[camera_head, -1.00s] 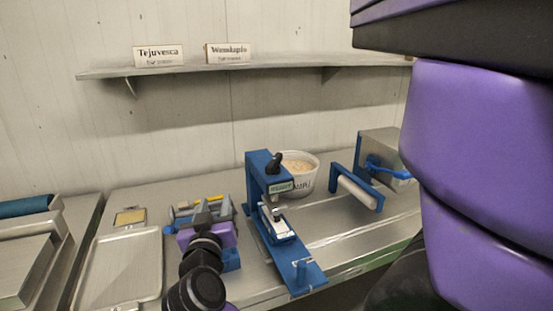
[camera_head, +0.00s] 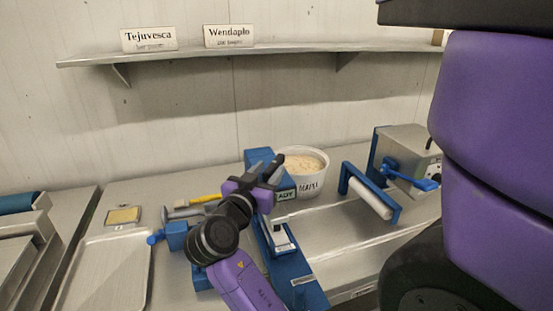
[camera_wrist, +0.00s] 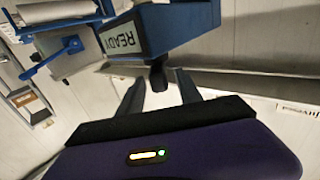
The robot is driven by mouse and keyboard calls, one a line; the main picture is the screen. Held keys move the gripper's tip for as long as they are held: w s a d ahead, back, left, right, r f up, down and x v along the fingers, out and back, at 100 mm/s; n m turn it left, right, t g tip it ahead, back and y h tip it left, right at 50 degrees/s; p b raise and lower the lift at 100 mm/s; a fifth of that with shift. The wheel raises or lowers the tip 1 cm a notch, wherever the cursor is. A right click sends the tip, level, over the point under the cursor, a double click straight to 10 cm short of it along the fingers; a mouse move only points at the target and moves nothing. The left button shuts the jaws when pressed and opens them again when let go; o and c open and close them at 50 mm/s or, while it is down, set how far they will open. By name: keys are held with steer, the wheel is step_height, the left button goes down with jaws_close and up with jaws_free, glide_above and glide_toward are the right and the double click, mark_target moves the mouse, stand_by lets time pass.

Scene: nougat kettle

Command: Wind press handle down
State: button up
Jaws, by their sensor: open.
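The press (camera_head: 292,270) is a blue frame with a long base and a white block on it, below a sign reading READY. Its upper body also shows in the wrist view (camera_wrist: 180,28), with the sign upside down. The dark press handle (camera_wrist: 158,78) shows between my fingers in the wrist view; in the head view my gripper covers it. My gripper (camera_head: 268,171) is at the top of the press, fingers open on either side of the handle. I cannot tell if they touch it.
A white tub (camera_head: 318,180) of pale mix stands behind the press. A blue roller frame (camera_head: 370,197) and a grey box with a blue crank (camera_head: 408,155) are at the right. A metal tray (camera_head: 105,275) lies left. A shelf (camera_head: 290,50) with two signs runs above.

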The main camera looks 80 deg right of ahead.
mark_target(282, 154)
steer(key=p+x, duration=0.1)
steer(key=x, duration=0.4)
jaws_close()
